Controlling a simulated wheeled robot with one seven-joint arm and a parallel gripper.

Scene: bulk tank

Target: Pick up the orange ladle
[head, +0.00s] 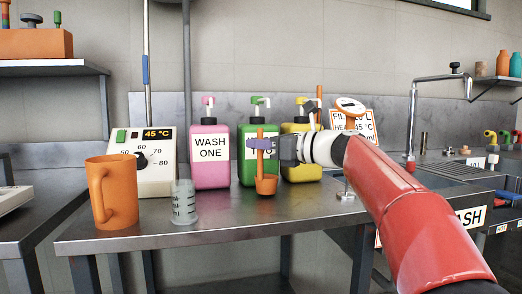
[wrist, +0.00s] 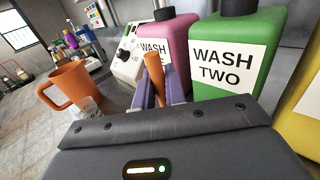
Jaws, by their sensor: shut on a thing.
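The orange ladle (head: 266,185) hangs upright in front of the green bottle, its cup low and its handle rising through my gripper (head: 261,143). My gripper is shut on the ladle's handle, with purple fingers on either side of it. The cup appears close above the steel table, but I cannot tell whether it touches. In the wrist view the ladle's handle (wrist: 155,80) stands between the two purple fingers, and the cup is hidden behind the gripper body.
An orange jug (head: 118,195) and a clear measuring beaker (head: 184,205) stand on the steel table (head: 220,225) at left. Behind are a temperature control box (head: 150,175), a pink bottle (head: 210,170), a green bottle (head: 246,170) and a yellow bottle (head: 300,172). A sink tap (head: 411,130) is at right.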

